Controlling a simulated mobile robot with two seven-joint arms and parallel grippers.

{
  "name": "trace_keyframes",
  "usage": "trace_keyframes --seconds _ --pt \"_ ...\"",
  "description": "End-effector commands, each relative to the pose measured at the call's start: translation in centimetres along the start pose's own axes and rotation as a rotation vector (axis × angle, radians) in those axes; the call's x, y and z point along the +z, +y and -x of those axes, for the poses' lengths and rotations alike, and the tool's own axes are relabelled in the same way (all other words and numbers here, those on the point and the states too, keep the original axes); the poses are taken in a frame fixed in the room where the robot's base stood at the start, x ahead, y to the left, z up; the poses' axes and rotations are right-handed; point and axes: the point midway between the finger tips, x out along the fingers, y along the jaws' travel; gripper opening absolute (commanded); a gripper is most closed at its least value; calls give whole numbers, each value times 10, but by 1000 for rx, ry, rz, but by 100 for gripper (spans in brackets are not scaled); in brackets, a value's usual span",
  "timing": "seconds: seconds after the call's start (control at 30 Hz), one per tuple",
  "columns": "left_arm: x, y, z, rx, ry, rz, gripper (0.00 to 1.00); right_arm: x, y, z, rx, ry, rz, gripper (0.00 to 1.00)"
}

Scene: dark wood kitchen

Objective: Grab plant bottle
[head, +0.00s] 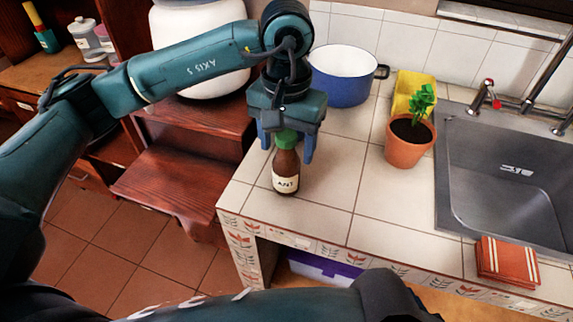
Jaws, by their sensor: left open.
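A brown bottle (286,170) with a green cap and a pale label stands upright on the tiled counter, near its left front corner. My left gripper (287,152) points down over it, its two blue fingers open on either side of the cap and neck. I cannot tell whether the fingers touch the bottle. A green plant in a terracotta pot (408,144) stands farther right on the counter. My right gripper is not in view.
A blue pot (343,88) stands behind the gripper. A yellow object (409,88) is behind the plant. A metal sink (500,190) with taps is at right, and a folded red cloth (508,262) lies at the front edge. The counter between bottle and plant is clear.

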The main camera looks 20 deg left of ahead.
Motion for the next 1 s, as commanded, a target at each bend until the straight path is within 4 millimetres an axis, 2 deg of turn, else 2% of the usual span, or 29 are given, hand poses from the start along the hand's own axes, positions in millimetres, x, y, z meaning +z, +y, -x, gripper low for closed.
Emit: trace_keyframes --seconds 0.13,0.87,1.0 --pt "0 0 0 0 0 0 61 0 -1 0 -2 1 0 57" --pt "0 0 1 0 1 0 1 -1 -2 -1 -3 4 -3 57" --pt "0 0 1 1 1 0 0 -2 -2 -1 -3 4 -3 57"
